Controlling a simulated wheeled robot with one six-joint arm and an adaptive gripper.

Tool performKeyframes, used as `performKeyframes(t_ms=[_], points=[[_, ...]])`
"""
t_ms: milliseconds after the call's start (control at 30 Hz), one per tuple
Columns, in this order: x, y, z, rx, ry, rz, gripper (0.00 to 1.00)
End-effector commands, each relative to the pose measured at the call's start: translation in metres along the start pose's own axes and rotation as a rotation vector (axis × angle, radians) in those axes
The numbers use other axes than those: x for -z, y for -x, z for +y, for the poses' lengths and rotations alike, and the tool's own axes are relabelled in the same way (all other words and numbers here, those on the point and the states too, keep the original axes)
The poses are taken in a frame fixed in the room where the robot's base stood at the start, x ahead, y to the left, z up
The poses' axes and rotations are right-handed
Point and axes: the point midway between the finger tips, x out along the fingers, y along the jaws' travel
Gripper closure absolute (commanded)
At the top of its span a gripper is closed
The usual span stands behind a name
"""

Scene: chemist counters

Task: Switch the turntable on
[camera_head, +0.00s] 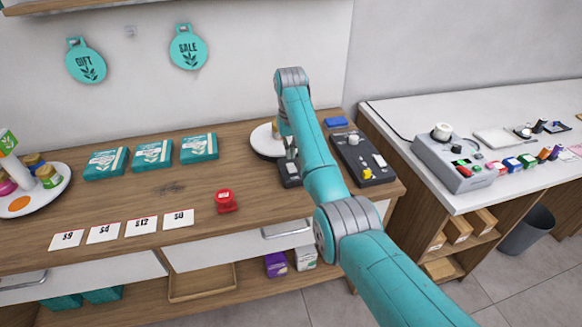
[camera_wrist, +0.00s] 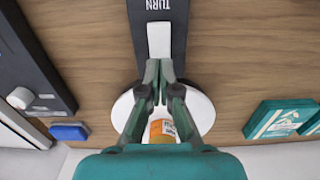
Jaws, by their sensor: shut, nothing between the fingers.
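The turntable is a white round disc (camera_head: 262,141) at the back of the wooden counter, left of my arm; it also shows in the wrist view (camera_wrist: 122,108). An orange jar with a label (camera_wrist: 163,131) stands on the disc, partly hidden by my fingers. A dark base marked "TURN" (camera_wrist: 175,14) runs out from the disc and carries a white switch (camera_wrist: 159,40). My gripper (camera_wrist: 159,68) is shut and empty, its fingertips at the disc-side end of the switch. I cannot tell whether they touch it. In the head view my arm hides part of the base.
A dark panel with knobs (camera_head: 361,160) lies close on the right, with a blue block (camera_head: 336,122) behind it. Teal boxes (camera_head: 199,147) stand left. A red block (camera_head: 226,201) and price cards (camera_head: 179,218) sit in front. Another loaded white disc (camera_head: 50,197) is far left.

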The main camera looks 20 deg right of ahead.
Motion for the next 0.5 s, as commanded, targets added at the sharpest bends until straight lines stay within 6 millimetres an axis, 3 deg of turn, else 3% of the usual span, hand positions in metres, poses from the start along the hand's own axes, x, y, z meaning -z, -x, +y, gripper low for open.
performKeyframes(t_ms=[500], points=[[0.000, 0.035, 0.000, 0.000, 0.000, 0.001, 1.00]])
